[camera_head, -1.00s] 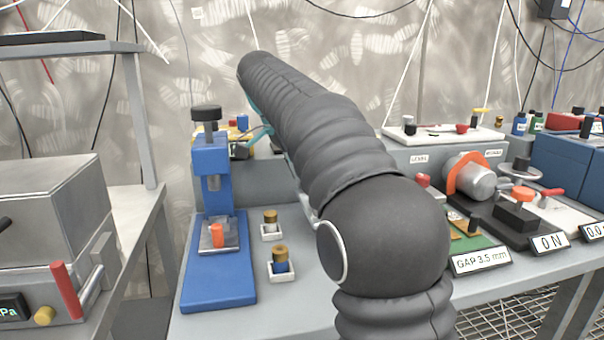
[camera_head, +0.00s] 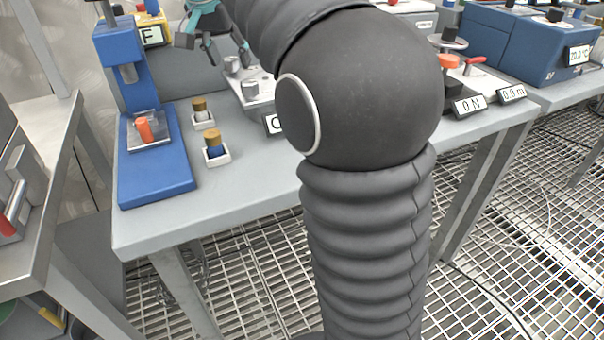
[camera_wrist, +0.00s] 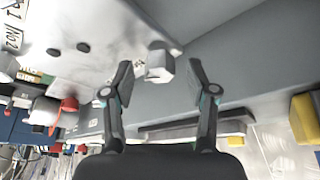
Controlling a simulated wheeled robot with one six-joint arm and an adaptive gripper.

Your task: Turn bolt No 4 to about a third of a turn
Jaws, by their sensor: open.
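My gripper (camera_wrist: 160,75) is open, its two dark fingers apart, in the wrist view. A light grey bolt head (camera_wrist: 159,63) shows in the gap between the fingers, near the edge of a pale plate (camera_wrist: 110,18). I cannot tell whether either finger touches it. Labels on the plate at upper left read No 2 and, partly cut off, No 1; no No 4 label is readable. In the head view my teal gripper (camera_head: 205,45) is above the bench, near a light plate with grey bolt heads (camera_head: 250,90). My arm hides part of that plate.
A blue press (camera_head: 155,185) stands at the bench's left end. Two small white holders (camera_head: 216,158) with brass-topped pieces sit between it and the plate. Instruments and a blue box (camera_head: 520,50) are at right. The bench's front strip is clear; the floor is metal grating.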

